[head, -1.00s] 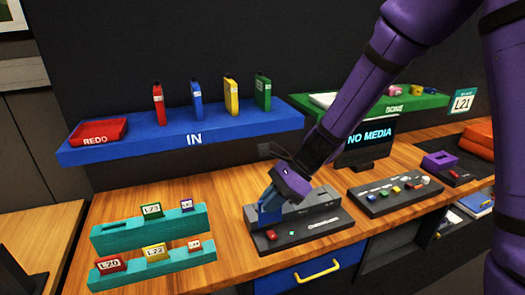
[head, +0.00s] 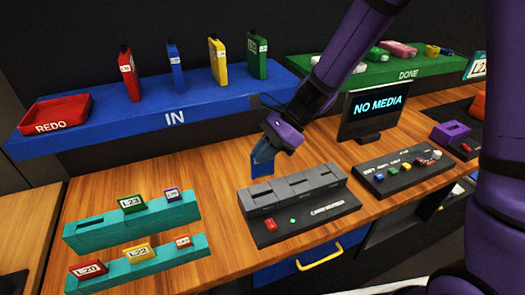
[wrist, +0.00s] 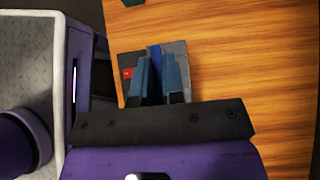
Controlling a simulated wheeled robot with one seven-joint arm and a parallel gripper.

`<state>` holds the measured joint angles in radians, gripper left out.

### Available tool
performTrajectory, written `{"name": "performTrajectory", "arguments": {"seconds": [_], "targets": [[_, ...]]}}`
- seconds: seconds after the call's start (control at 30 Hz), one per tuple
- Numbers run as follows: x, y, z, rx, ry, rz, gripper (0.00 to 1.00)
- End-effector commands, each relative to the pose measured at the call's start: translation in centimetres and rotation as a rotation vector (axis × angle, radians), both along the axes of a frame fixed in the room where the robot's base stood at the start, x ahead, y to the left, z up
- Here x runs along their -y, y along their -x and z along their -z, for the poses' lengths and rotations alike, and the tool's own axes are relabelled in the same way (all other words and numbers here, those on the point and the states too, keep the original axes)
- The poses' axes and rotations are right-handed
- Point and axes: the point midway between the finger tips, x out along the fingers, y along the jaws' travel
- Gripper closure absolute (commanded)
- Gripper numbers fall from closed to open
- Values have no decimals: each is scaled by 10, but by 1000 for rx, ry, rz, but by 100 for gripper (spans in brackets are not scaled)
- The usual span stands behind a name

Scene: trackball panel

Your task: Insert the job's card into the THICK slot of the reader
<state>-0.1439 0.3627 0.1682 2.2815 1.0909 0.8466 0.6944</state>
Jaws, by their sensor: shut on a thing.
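The reader (head: 318,192) is a dark grey block on a black base, with several slots along its top and a red button and green light in front. My gripper (head: 262,160) is above and behind the reader's left part, apart from it. It is shut on a blue card; the card (wrist: 153,52) shows as a darker blue strip between the blue fingers in the wrist view. The card's label and lower edge cannot be made out. The screen (head: 376,106) reads "NO MEDIA". A teal sign (head: 479,66) at the right edge is partly cut off; only "L2" is clear.
Two teal racks (head: 88,237) at the left hold labelled cards, including L23, L20 and L22. The blue IN shelf (head: 215,103) holds several coloured cards and a red REDO tray (head: 56,114). A button panel (head: 405,176) stands right of the reader.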

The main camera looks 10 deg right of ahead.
Motion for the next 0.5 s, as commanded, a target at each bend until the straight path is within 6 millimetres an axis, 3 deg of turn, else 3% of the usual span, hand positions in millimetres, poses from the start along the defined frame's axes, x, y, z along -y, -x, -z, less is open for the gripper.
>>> {"name": "performTrajectory", "arguments": {"seconds": [0.5], "targets": [[0,0,41,-3,0,0,100]]}}
